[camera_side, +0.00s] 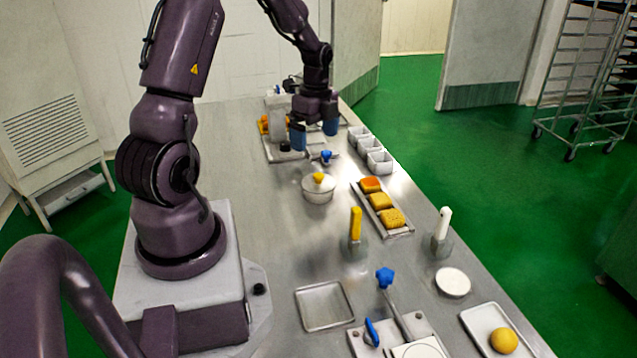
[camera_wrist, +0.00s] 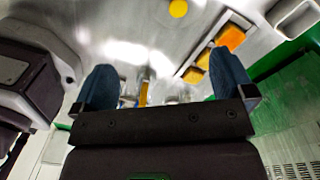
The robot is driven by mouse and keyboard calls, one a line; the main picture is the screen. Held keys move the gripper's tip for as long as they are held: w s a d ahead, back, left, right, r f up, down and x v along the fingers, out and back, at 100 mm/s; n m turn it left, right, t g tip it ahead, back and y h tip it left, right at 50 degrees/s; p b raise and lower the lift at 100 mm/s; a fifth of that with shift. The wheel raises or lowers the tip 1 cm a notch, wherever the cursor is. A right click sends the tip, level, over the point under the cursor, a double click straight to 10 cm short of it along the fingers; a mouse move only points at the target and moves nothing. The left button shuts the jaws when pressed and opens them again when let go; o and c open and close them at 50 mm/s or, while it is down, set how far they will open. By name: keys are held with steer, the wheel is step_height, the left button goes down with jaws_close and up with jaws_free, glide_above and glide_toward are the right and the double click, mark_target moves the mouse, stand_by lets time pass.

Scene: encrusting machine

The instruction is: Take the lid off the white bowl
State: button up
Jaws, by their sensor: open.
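The white bowl (camera_side: 318,194) stands on the steel table and wears its lid (camera_side: 318,183), which has a yellow knob (camera_side: 319,177) on top. The yellow knob also shows at the top of the wrist view (camera_wrist: 178,8); the pale lid and bowl around it are hard to make out there. My gripper (camera_side: 314,141) is open and empty, with its two blue fingers apart. It is above the table, behind the bowl in the side view, and touches neither bowl nor lid. The fingers also show in the wrist view (camera_wrist: 165,88).
A tray (camera_side: 401,232) with orange and yellow blocks (camera_side: 381,201) lies right of the bowl, and small white containers (camera_side: 379,161) stand behind it. A yellow-handled tool (camera_side: 356,224) stands in front. An empty square tray (camera_side: 325,306) lies nearer. Bare table lies left of the bowl.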

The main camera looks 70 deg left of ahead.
steer(key=w+m, duration=0.1)
steer(key=m, duration=0.6)
glide_above(318, 175)
steer(key=f, duration=0.6)
steer(key=shift+w+d, duration=0.15)
steer(key=shift+w, duration=0.05)
steer(key=f, duration=0.6)
steer(key=shift+s+a+f, duration=0.15)
steer(key=shift+a+f, duration=0.05)
steer(key=c, duration=0.7)
